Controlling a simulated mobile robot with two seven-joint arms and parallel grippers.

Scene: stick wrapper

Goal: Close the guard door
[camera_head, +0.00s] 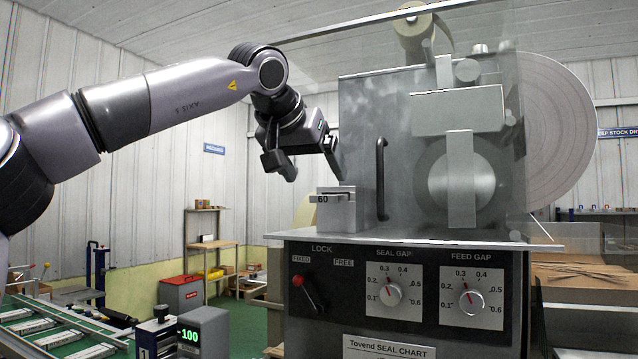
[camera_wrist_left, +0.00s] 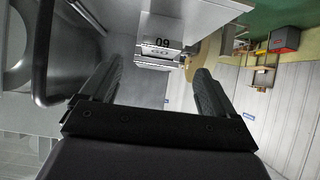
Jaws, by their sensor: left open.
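The guard door (camera_head: 400,125) is a see-through panel on the front of the wrapping machine, with a black upright bar handle (camera_head: 381,178) near its left edge. I cannot tell exactly how far the door stands from its frame. My left gripper (camera_head: 316,168) is open and empty, left of the handle and above a small metal block marked 60 (camera_head: 336,208). In the left wrist view the handle (camera_wrist_left: 42,50) is at the left, outside my open fingers (camera_wrist_left: 153,78), and the block (camera_wrist_left: 160,52) shows beyond and between them.
Below the door is a black control panel (camera_head: 345,270) with a red lock lever (camera_head: 308,290) and two gap dials. A paper roll (camera_head: 565,135) is behind at the right.

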